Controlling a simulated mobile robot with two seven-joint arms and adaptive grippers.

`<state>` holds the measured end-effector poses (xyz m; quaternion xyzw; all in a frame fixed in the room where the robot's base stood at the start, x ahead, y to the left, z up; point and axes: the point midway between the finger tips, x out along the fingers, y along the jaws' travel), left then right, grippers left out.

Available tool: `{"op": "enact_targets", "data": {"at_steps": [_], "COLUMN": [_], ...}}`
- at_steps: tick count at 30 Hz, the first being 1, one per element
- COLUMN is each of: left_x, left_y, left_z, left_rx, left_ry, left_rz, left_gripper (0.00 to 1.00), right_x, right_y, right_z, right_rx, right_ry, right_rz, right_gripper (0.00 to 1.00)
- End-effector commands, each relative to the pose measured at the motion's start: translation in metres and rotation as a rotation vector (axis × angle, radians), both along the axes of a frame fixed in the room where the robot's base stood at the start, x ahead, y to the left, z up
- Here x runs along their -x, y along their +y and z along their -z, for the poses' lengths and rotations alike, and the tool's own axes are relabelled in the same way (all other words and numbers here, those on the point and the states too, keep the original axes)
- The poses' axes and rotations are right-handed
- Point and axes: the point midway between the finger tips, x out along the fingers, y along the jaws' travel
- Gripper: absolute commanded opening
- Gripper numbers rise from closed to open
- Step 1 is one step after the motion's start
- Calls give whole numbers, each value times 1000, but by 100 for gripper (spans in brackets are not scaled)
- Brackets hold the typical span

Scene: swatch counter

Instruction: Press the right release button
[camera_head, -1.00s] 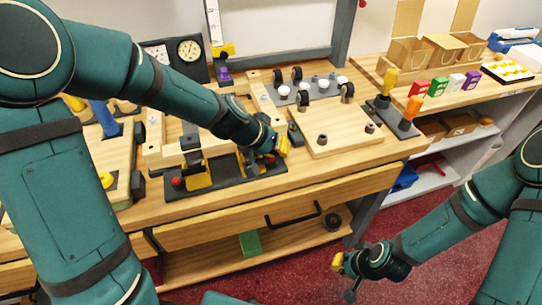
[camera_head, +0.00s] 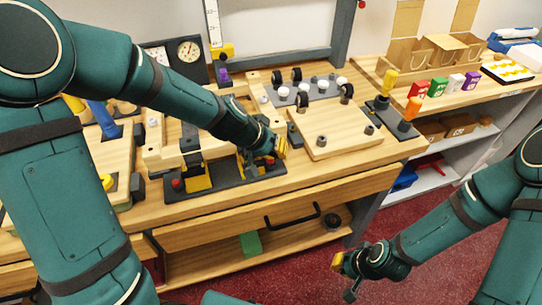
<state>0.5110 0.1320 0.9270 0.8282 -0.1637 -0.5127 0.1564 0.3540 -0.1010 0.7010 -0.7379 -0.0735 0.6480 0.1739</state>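A dark base plate (camera_head: 226,186) lies near the front edge of the wooden bench. It carries a red button (camera_head: 177,184) at its left end and a yellow block (camera_head: 198,178) beside it. My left gripper (camera_head: 280,149) reaches in from the left over the plate's right end, pointing down and right. I cannot tell whether the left fingers are apart. My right gripper (camera_head: 344,276) hangs over the red floor in front of the bench, its fingers apart and empty.
A pale wooden board (camera_head: 340,139) with dark knobs lies just right of the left gripper. Yellow and orange-handled tools (camera_head: 406,122) stand farther right. A drawer with a black handle (camera_head: 292,216) is below. The floor around my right gripper is clear.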

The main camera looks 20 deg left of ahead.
Motion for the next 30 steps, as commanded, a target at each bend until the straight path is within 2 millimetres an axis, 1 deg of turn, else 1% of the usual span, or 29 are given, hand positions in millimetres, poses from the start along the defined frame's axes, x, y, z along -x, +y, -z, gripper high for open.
{"op": "enact_targets", "data": {"at_steps": [1, 14, 30], "left_x": [4, 2, 1], "left_y": [1, 0, -1], "left_z": [1, -6, -55], "left_rx": [1, 1, 1], "left_ry": [14, 4, -1], "left_rz": [-1, 1, 3], "left_gripper": [0, 0, 0], "right_x": [0, 0, 0], "right_y": [0, 0, 0], "right_z": [-3, -6, -45], "right_rx": [0, 0, 0], "right_ry": [0, 0, 0], "right_rz": [0, 0, 0], "right_gripper": [0, 0, 0]}}
